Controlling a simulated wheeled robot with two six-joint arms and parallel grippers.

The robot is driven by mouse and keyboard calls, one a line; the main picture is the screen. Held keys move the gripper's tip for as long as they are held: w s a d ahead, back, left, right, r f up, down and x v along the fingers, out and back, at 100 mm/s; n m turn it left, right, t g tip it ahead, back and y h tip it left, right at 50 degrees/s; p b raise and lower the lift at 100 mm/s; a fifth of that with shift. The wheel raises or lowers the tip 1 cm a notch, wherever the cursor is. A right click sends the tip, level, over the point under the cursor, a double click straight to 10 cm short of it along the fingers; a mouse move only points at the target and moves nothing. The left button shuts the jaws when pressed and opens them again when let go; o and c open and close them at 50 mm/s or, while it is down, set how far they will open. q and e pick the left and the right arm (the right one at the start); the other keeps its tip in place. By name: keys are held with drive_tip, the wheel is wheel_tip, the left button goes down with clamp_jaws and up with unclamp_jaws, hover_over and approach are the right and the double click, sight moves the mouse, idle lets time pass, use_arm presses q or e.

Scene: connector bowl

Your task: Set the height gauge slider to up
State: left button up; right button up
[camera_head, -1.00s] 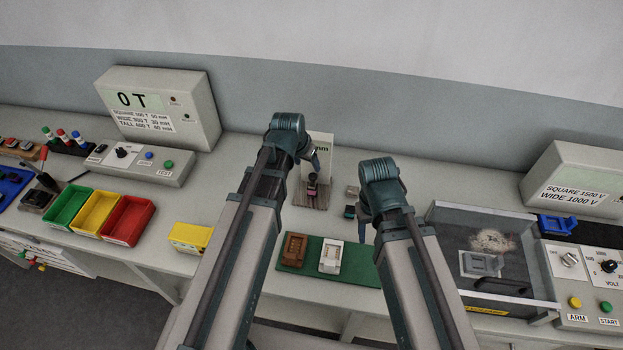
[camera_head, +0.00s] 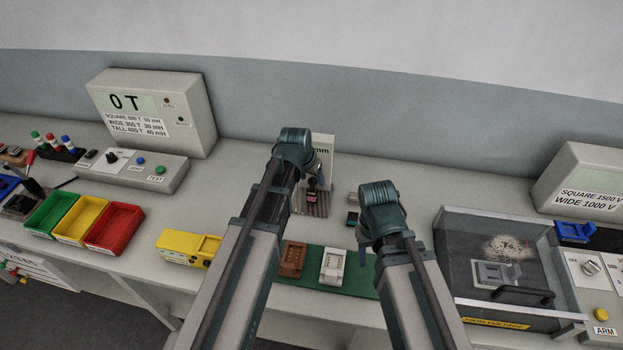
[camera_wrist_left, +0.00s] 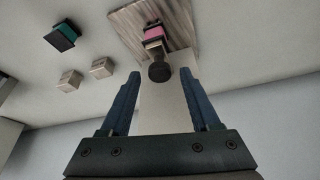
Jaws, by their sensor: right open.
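The height gauge (camera_head: 323,145) stands at the back middle of the bench, a white upright panel marked "mm" on a striped wooden base, partly hidden by my left arm. Its dark slider knob (camera_wrist_left: 158,72) shows in the left wrist view, with a pink part (camera_wrist_left: 155,33) on the wooden base (camera_wrist_left: 180,22) beyond it. The pink part also shows in the head view (camera_head: 311,196). My left gripper (camera_wrist_left: 159,76) is open, its blue fingers on either side of the knob without visible contact. My right gripper (camera_head: 363,252) is open, beside the green mat, its fingers mostly hidden.
The green mat (camera_head: 355,280) holds a brown block (camera_head: 292,259) and a white block (camera_head: 333,265). Small grey and teal-black parts (camera_head: 352,218) lie right of the gauge. A clear-lidded box (camera_head: 490,220) stands right; a yellow block (camera_head: 187,247) and coloured bins (camera_head: 114,227) lie left.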

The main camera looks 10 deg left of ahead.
use_arm(q)
clamp_jaws()
idle(1.2)
